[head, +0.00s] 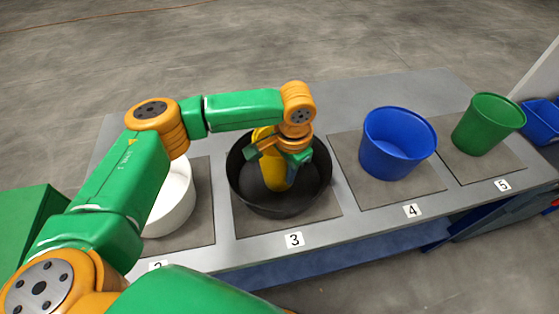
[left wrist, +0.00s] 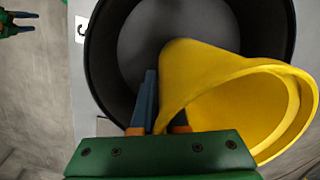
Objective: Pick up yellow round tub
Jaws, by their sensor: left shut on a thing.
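The yellow round tub (head: 274,176) is tilted within the black tub (head: 255,200) at place 3. It also shows large in the left wrist view (left wrist: 205,75), its open mouth towards the lower right. My left gripper (head: 292,158) is shut on the yellow tub's wall. In the left wrist view one blue finger (left wrist: 150,100) lies along its outside; the other finger is mostly hidden by the tub. I cannot tell whether the yellow tub touches the black tub's floor. A small green and blue gripper, probably my right one (left wrist: 16,23), is at that view's upper left edge.
A white tub (head: 174,200) stands at place 2, partly behind my left arm. A blue tub (head: 397,145) stands at place 4 and a green tub (head: 487,125) at place 5. The grey bench (head: 340,228) has bare strips between places. Blue bins (head: 542,120) stand far right.

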